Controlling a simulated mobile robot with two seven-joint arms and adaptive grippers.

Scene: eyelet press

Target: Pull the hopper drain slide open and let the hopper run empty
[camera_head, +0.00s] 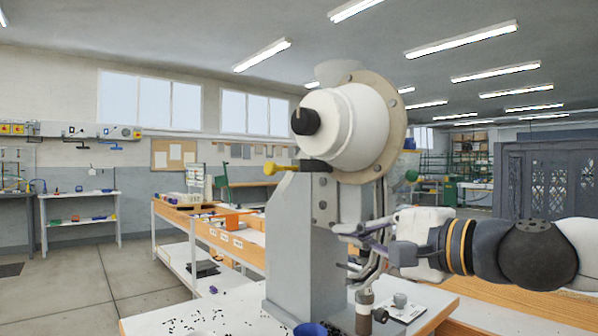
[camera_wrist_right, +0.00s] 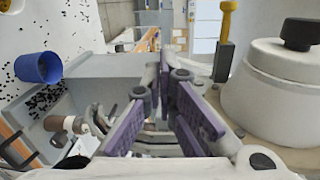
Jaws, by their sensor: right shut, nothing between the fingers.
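The white hopper drum (camera_head: 345,127) with a black knob sits tilted on top of the grey press column (camera_head: 300,240). It is at the right of the right wrist view (camera_wrist_right: 270,95). The slide with a yellow handle (camera_head: 281,167) sticks out to the left below the drum; its handle stands upright in the right wrist view (camera_wrist_right: 228,20). My right gripper (camera_head: 345,232) is beside the column, below the drum. Its purple-padded fingers (camera_wrist_right: 164,72) are shut and empty, apart from the slide. The inside of the hopper is hidden. My left gripper is not in view.
A blue cup (camera_wrist_right: 38,67) stands by the press, partly cut off in the head view (camera_head: 310,329). Many small black pieces (camera_wrist_right: 75,25) lie scattered on the white tabletop (camera_head: 160,325). Benches (camera_head: 215,238) stand behind.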

